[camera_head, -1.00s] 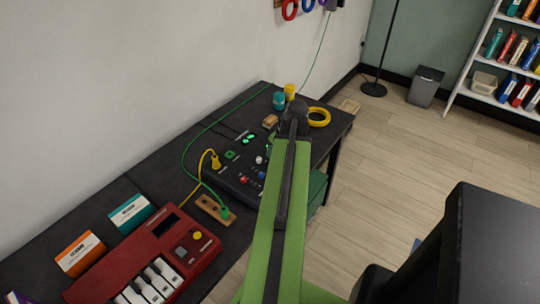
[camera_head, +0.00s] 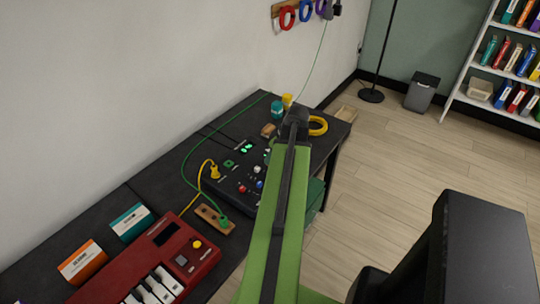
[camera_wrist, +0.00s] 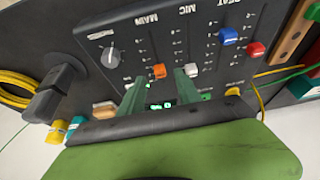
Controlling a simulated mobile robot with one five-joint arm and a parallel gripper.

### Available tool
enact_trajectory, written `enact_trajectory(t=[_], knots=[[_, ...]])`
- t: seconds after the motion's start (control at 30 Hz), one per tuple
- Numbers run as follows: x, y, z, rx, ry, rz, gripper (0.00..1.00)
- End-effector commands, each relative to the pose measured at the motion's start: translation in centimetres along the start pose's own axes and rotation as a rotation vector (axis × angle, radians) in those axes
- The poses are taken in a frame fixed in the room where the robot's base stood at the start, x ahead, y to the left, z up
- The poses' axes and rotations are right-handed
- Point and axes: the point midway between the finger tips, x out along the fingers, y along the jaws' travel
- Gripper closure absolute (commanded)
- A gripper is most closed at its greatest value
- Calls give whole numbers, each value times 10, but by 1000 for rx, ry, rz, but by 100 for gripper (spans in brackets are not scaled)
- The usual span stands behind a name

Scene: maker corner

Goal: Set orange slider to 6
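The orange slider (camera_wrist: 159,71) has a small orange cap on the mixer's dark panel, under the label MAIN in the wrist view. My gripper (camera_wrist: 160,80) is open. Its two green fingers stand apart on either side of the orange cap's line, with the cap between or just past their tips; I cannot tell if they touch it. The mixer (camera_head: 232,178) is on the desk in the head view, where my arm hides the orange slider and my fingers. The scale numbers are too small to read.
A white slider cap (camera_wrist: 191,70) sits close beside my right-hand finger. Blue (camera_wrist: 228,36) and red (camera_wrist: 256,49) caps are farther right. A grey knob (camera_wrist: 111,57) is at the left.

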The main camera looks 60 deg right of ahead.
Motion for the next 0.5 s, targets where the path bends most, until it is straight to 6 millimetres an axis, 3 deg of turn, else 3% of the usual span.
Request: enact_trajectory(t=[0.03, 0.1, 0.5], knots=[[-26, -1, -5, 1, 0, 0, 60], [-44, -1, -5, 2, 0, 0, 60], [-129, -1, -4, 0, 0, -1, 60]])
